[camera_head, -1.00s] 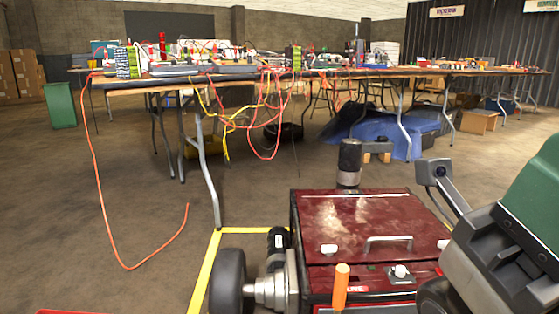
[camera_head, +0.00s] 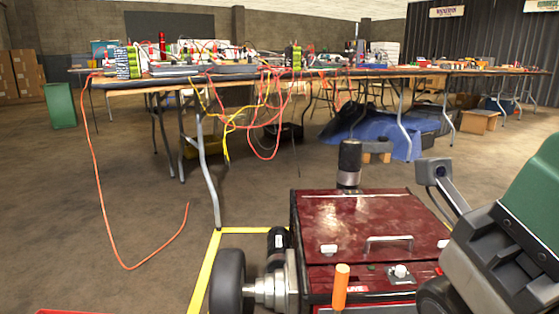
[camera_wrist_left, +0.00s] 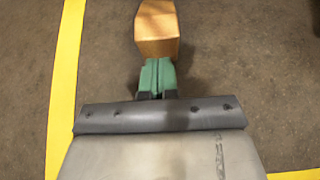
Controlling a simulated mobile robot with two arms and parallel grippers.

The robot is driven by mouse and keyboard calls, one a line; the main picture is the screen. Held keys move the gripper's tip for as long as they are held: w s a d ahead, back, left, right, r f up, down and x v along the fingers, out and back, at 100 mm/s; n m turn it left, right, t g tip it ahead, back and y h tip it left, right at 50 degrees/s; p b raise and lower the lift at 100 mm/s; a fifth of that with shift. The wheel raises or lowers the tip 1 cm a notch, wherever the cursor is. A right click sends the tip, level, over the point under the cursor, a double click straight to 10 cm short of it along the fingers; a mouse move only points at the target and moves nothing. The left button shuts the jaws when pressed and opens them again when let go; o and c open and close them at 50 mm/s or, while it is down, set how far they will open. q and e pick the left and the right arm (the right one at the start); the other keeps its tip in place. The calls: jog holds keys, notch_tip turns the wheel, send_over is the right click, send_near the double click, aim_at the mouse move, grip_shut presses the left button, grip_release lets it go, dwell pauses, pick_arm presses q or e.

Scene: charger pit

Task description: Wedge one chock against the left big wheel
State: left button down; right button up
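The left big wheel (camera_head: 228,282) is the dark tyre on a metal axle at the left of the red machine (camera_head: 362,225) in the head view. A wooden chock (camera_wrist_left: 157,28) shows at the top of the left wrist view. My left gripper (camera_wrist_left: 157,64) has its green fingers close together and appears shut on the chock's near end, above the brown floor. The wheel does not show in the left wrist view. My left gripper does not show in the head view. Grey and green parts of my arm fill the right edge there, with no fingertips visible.
Yellow tape (camera_head: 205,272) borders the floor around the machine and shows in the left wrist view (camera_wrist_left: 66,80). An orange cable (camera_head: 105,220) hangs from the cluttered table (camera_head: 150,83) to the floor. A table leg (camera_head: 207,170) stands behind the tape corner. Floor left of the tape is mostly clear.

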pick_arm(q)
jog(key=shift+w, duration=0.1)
jog(key=shift+w, duration=0.35)
jog(key=shift+w+b, duration=0.45)
jog(key=shift+w, duration=1.5)
dwell(0.9)
jog(key=p+v, duration=0.2)
jog(key=shift+s+r+p, duration=0.15)
jog(key=shift+r+p, duration=0.1)
jog(key=shift+p, duration=0.1)
jog(key=shift+p+v, duration=1.4)
jog(key=shift+v, duration=0.25)
jog(key=shift+f, duration=0.1)
